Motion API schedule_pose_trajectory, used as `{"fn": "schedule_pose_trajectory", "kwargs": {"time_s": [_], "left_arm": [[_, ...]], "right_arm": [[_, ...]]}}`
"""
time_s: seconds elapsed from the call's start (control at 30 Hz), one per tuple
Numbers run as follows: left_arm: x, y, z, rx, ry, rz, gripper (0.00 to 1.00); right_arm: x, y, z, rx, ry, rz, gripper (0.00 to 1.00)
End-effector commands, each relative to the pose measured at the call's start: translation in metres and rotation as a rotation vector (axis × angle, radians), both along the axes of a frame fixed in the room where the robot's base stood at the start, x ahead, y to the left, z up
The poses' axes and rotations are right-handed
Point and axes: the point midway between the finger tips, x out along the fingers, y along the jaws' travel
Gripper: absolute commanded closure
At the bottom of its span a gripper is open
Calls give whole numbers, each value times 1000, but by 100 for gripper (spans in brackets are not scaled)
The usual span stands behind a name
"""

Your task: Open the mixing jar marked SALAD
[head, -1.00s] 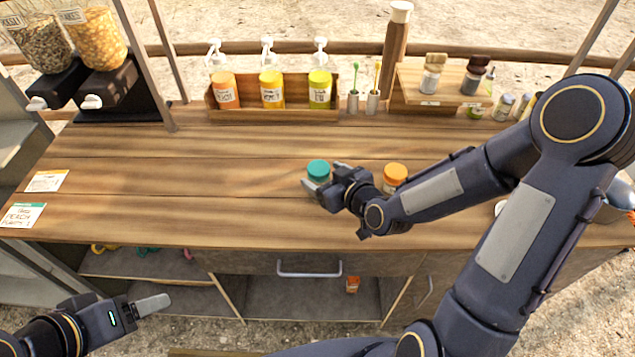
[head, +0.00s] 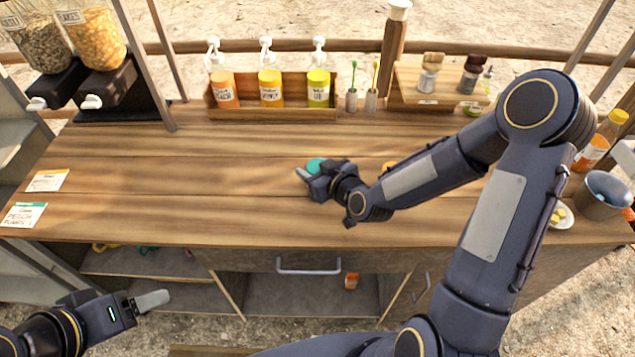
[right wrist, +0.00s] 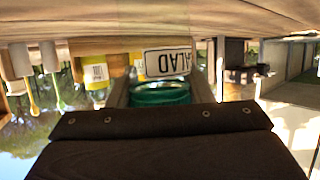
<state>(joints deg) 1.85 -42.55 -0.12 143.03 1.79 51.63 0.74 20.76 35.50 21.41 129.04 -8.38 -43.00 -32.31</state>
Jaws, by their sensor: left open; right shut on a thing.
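The jar with the teal-green lid (head: 315,164) stands on the counter in the head view, partly hidden by my right gripper (head: 309,172). In the right wrist view, which appears upside down, its white label reads SALAD (right wrist: 168,62) and its green lid (right wrist: 160,94) lies between the fingers. My right gripper is shut on the jar at its lid end. Whether the lid has turned cannot be told. My left gripper (head: 150,300) is open and empty, low at the left, in front of the counter and away from the jar.
An orange-lidded jar (head: 389,167) is mostly hidden behind my right forearm. A wooden rack (head: 275,114) with pump bottles stands at the back. A cup (head: 602,195) and small plate (head: 562,216) are at the right.

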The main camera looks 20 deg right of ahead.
Motion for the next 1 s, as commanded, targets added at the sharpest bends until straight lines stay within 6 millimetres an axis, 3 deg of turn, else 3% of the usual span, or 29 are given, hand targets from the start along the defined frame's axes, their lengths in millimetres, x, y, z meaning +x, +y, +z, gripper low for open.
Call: {"fn": "schedule_pose_trajectory", "kwargs": {"time_s": [0.33, 0.53, 0.8, 1.0], "left_arm": [[0, 0, 0, 0, 0, 0, 32], [0, 0, 2, 0, 0, 0, 32], [0, 0, -1, 0, 0, 0, 32], [0, 0, -3, 0, 0, 0, 32]], "right_arm": [[0, 0, 7, -1, -3, 0, 81], [1, 0, 36, -2, -9, 0, 81], [-48, 14, 94, -3, -12, 2, 81], [-96, 27, 114, -1, -9, 4, 80]]}}
